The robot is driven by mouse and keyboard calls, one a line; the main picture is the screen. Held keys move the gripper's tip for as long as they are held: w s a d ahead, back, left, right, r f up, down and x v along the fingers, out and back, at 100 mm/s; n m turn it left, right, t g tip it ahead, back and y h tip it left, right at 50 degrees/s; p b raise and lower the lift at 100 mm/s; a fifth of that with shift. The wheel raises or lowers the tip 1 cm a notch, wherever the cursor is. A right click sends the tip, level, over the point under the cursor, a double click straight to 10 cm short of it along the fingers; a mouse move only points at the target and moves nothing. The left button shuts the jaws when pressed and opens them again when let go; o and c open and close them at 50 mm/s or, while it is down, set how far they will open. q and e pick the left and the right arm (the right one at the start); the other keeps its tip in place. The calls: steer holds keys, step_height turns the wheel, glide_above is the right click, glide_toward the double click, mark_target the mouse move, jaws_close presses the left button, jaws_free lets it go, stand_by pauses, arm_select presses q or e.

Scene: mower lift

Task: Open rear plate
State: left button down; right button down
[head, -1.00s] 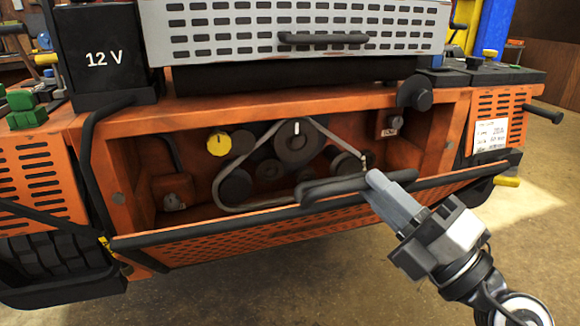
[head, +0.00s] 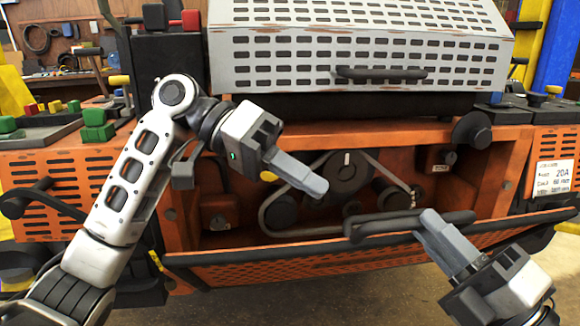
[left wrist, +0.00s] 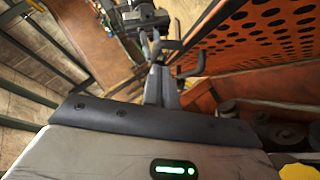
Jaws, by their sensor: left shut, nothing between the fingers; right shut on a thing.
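The orange perforated rear plate (head: 290,267) is tilted outward and down at the front of the machine, with the bay behind it showing. Its dark bar handle (head: 398,226) stands at its top edge. My right gripper (head: 430,222) is shut on this handle. My left gripper (head: 318,188) is shut and empty, in front of the bay's upper middle, above and left of the handle. In the left wrist view, its closed fingers (left wrist: 162,82) point toward the handle and the perforated plate (left wrist: 265,40).
Inside the bay are a belt (head: 270,205) and round pulleys (head: 345,172). A grey slotted cover (head: 360,45) with a handle hangs above. A black knob (head: 472,132) sticks out at the upper right. A dark bar (head: 40,195) juts out at the left.

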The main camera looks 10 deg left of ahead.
mark_target(360, 227)
arm_select(q)
steer(key=shift+x, duration=2.7)
arm_select(e)
steer(key=shift+r, duration=0.1)
arm_select(q)
steer(key=shift+r, duration=0.1)
steer(key=shift+s+d+f, duration=0.15)
steer(key=shift+s+f, duration=0.2)
steer(key=shift+s, duration=0.15)
steer(key=shift+s+d+f, duration=0.15)
steer(key=shift+s+f, duration=0.15)
steer(key=shift+s, duration=0.2)
arm_select(e)
steer(key=shift+r, duration=0.1)
steer(key=c, duration=1.4)
jaws_free()
arm_select(q)
steer(key=shift+w+r, duration=0.1)
steer(key=shift+w, duration=0.05)
arm_select(e)
steer(key=shift+d, duration=0.1)
